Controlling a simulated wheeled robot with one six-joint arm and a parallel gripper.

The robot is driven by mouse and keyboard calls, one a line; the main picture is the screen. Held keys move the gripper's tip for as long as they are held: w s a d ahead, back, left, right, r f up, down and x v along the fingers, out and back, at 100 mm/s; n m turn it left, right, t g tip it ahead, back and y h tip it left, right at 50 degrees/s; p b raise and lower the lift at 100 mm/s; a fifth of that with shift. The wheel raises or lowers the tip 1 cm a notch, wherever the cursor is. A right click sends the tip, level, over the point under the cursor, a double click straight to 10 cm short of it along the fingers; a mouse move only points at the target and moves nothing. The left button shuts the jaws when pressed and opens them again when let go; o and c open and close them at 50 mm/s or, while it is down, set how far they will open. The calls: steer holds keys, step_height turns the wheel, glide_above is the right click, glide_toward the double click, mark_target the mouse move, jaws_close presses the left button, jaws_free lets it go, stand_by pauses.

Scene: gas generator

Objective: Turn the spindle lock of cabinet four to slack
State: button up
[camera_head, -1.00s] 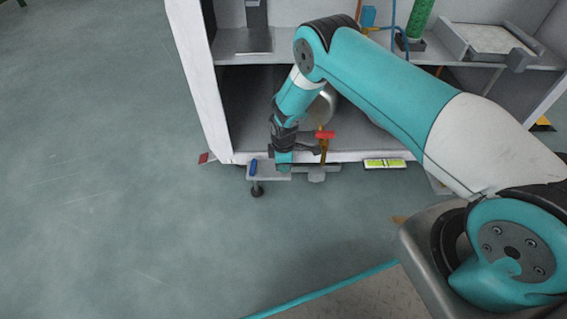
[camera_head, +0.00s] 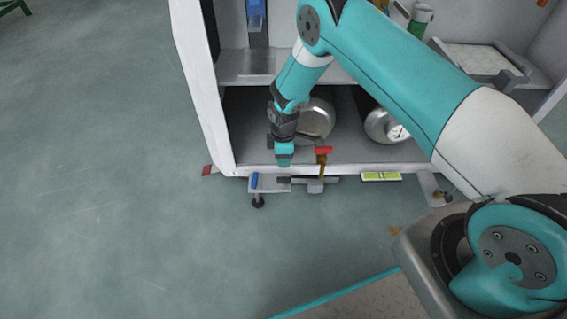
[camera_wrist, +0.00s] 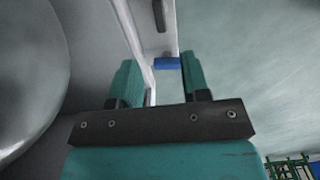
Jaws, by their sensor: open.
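A small blue lever (camera_head: 254,181) stands on a grey bracket (camera_head: 268,187) at the cabinet's lower front left corner, above a black levelling foot (camera_head: 258,201). It looks like the spindle lock, but I see no label. In the wrist view the blue piece (camera_wrist: 167,64) shows beyond the fingertips, close to the right finger. My gripper (camera_head: 284,158) is open and empty, pointing down just behind and to the right of the lever, apart from it. Its two teal fingers also show in the wrist view (camera_wrist: 160,78). The lever's exact setting is too small to tell.
The open white cabinet (camera_head: 196,95) holds silver cylinders (camera_head: 316,118) on its floor, close to my wrist. A red-handled valve (camera_head: 322,151) stands just right of my gripper. A green spirit level (camera_head: 381,176) lies farther right.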

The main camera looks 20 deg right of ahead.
step_height(320, 180, up, 6)
steer(key=p, duration=0.1)
steer(key=shift+r+p, duration=0.2)
steer(key=shift+p, duration=0.15)
steer(key=s+a+r+m+y, duration=0.1)
steer(key=s+a+r, duration=0.15)
steer(key=r, duration=0.65)
steer(key=s+a+r+m+y, duration=0.15)
steer(key=s+r, duration=0.25)
steer(key=r, duration=0.4)
steer(key=s+a+r+m, duration=0.1)
steer(key=s+r+m, duration=0.15)
steer(key=r, duration=0.65)
steer(key=s+r+m+y, duration=0.1)
steer(key=s+r, duration=0.5)
steer(key=s, duration=0.5)
steer(key=s+r+m+y, duration=0.1)
steer(key=s+r, duration=0.4)
steer(key=s, duration=0.6)
step_height(320, 180, up, 38)
steer(key=p, duration=3.8)
steer(key=shift+d+m, duration=0.2)
steer(key=shift+m, duration=0.1)
